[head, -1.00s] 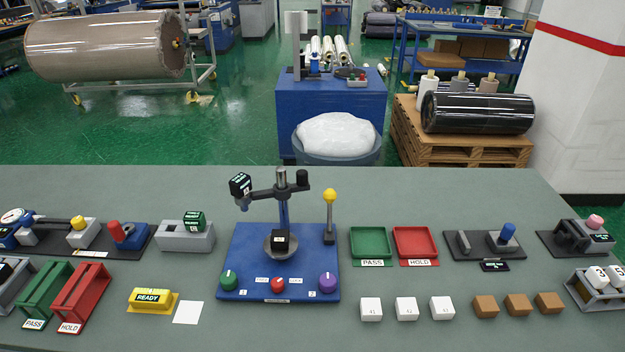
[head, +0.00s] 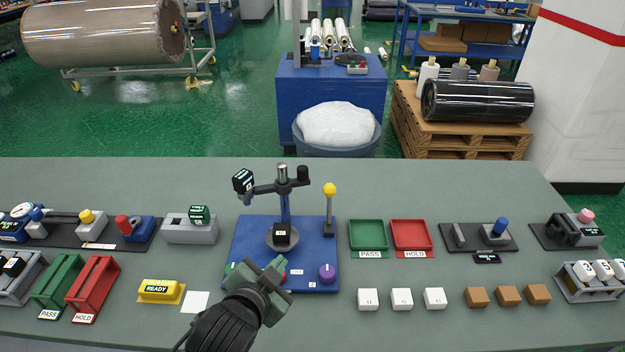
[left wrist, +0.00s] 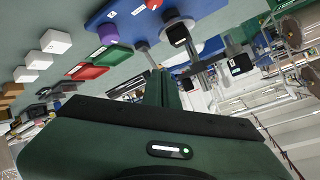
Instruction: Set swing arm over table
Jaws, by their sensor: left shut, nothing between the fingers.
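The swing arm (head: 277,188) is a dark bar on a post at the back of the blue base (head: 250,232). A dark block with a green-white label (head: 243,181) sits at its left end, and a black cylinder (head: 303,173) at its right. The round grey table (head: 268,240) stands in front of the post with a black block (head: 284,236) on it. The labelled end is left of the table, not above it. My left gripper (head: 273,272) is shut and empty at the base's front edge, hiding the red knob and most of the green one. The labelled block also shows in the left wrist view (left wrist: 241,64).
A yellow-topped lever (head: 329,205) stands right of the post, and a purple knob (head: 327,273) is at the front right. Green (head: 367,234) and red (head: 411,234) trays lie to the right. White blocks (head: 402,299) are at the front right. A grey box (head: 188,231) is left.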

